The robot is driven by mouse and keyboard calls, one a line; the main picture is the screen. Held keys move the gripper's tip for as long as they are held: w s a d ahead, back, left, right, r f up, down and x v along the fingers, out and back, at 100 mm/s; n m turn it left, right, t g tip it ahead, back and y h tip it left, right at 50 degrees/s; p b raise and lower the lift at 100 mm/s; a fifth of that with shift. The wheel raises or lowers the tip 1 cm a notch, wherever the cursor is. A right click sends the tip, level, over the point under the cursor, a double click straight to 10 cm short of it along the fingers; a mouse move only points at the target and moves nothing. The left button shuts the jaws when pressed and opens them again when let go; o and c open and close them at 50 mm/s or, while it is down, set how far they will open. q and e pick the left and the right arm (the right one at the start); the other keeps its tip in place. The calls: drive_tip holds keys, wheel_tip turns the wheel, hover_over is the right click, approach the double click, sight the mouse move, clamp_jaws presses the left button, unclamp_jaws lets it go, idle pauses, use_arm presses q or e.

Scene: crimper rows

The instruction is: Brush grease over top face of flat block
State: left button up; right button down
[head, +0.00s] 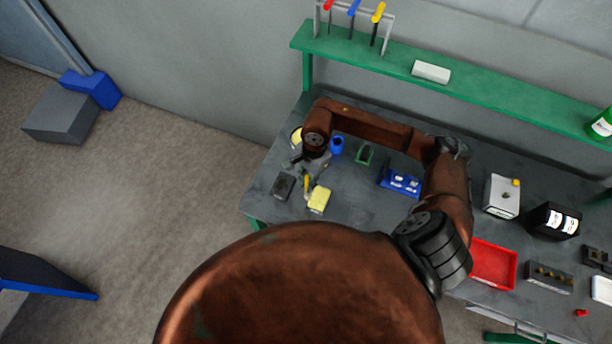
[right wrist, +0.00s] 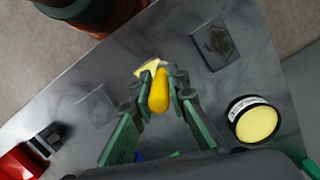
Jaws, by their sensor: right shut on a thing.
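My right gripper (head: 305,173) is shut on the yellow handle of a brush (right wrist: 158,93). The handle also shows in the head view (head: 307,184). The bristle end is hidden. The flat block (head: 284,187) is a dark grey slab on the bench's left part, left of the gripper in the head view. In the right wrist view the block (right wrist: 213,43) is ahead and to the right, apart from the fingers, with a darker patch on its top. The round black grease tin (right wrist: 256,121), yellow inside, stands to the right there; it shows partly in the head view (head: 296,137). My left gripper is out of view.
A yellow sponge-like block (head: 319,201) lies close to the gripper. A blue cup (head: 336,145), a green holder (head: 365,155) and a blue fixture (head: 400,182) stand right of it. A red tray (head: 493,264) is farther right. A green shelf (head: 460,82) runs above the bench's back.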

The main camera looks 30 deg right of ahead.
sight(307, 176)
drive_tip(key=shift+r+p, duration=0.5)
drive_tip(key=shift+r, duration=1.25)
drive_tip(key=shift+f, duration=0.1)
